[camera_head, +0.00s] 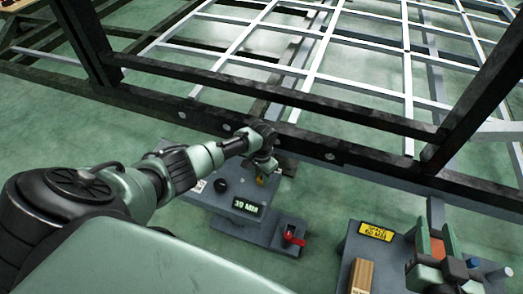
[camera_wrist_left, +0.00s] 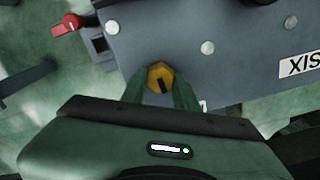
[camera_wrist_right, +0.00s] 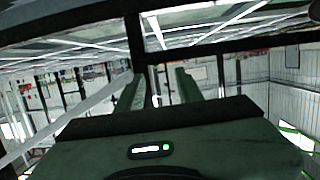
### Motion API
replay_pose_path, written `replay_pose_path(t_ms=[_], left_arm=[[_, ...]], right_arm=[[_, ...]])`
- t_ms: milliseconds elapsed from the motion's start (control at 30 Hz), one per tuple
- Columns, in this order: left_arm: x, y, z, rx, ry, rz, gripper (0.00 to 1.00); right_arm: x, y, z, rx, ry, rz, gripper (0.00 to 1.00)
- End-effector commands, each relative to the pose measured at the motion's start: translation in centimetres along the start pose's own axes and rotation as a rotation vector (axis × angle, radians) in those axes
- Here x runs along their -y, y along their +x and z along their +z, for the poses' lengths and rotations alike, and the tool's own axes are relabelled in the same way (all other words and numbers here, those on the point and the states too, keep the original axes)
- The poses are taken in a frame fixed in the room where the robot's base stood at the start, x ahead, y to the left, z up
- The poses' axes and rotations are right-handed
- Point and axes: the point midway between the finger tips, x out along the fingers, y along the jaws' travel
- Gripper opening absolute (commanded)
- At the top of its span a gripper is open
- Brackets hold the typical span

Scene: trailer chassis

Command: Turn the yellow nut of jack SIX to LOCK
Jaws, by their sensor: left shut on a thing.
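The yellow nut (camera_wrist_left: 160,77) of the jack sits on the grey face of jack SIX (camera_wrist_left: 225,55) and has a dark slot pointing roughly down in the left wrist view. My left gripper (camera_wrist_left: 160,98) is shut on it, with one finger on each side. In the head view my left gripper (camera_head: 263,164) reaches down to the jack's top, and a bit of yellow nut (camera_head: 260,180) shows below it. The SIX label (camera_wrist_left: 300,65) appears upside down. A white mark beside the right finger is mostly hidden. My right gripper (camera_wrist_right: 158,88) is open and empty.
A display (camera_head: 247,207) on the jack reads 39 MM. A red lever (camera_head: 294,238) sits at its lower right. The dark chassis beam (camera_head: 330,152) runs just behind.

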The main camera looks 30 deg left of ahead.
Motion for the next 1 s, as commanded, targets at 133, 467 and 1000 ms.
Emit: replay_pose_path(t_ms=[133, 467, 1000], left_arm=[[-0.1, -0.2, 0.0, -0.001, 0.137, 0.001, 0.00], [-0.1, -0.1, 0.0, -0.002, 0.448, -0.001, 0.00], [-0.2, -0.1, 0.0, -0.003, 0.804, 0.000, 0.00]], right_arm=[[-0.3, -0.5, 1.9, 0.108, -0.001, 0.006, 0.36], [-0.7, -1.5, 4.9, 0.256, 0.000, 0.015, 0.36], [-0.8, -2.1, 6.1, 0.319, 0.001, 0.019, 0.36]])
